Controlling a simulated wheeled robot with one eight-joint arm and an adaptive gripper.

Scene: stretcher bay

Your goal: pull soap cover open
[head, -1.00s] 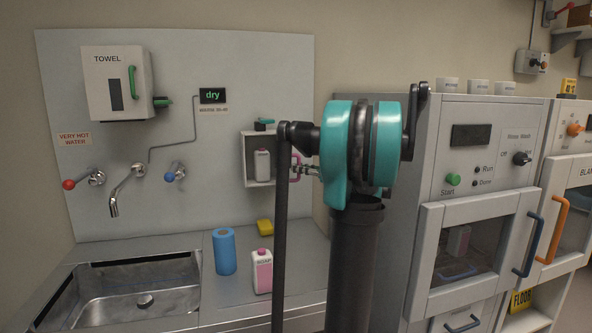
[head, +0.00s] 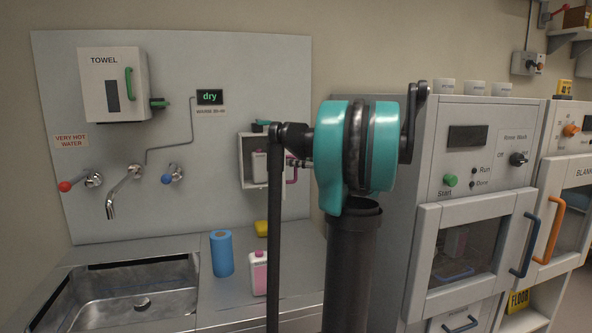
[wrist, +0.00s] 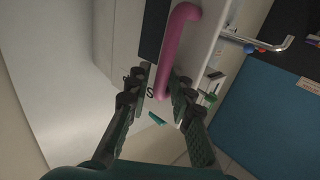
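The soap cover is the front of a small white wall box (head: 247,178) in the head view. A pale bottle (head: 259,165) shows inside it. Its pink handle (head: 292,174) is at the right side, partly hidden by my arm. In the wrist view the pink handle (wrist: 176,45) runs down from the top, and its lower end lies between the two fingertips of my gripper (wrist: 163,85). The fingers stand close on both sides of the handle; whether they touch it is unclear. In the head view my gripper (head: 298,163) is mostly hidden by my arm.
The towel box (head: 112,85), taps and sink (head: 125,290) are on the left. A blue roll (head: 221,253), a pink-and-white bottle (head: 259,273) and a yellow sponge (head: 261,228) stand on the counter below. The washer cabinet (head: 470,215) stands close on the right.

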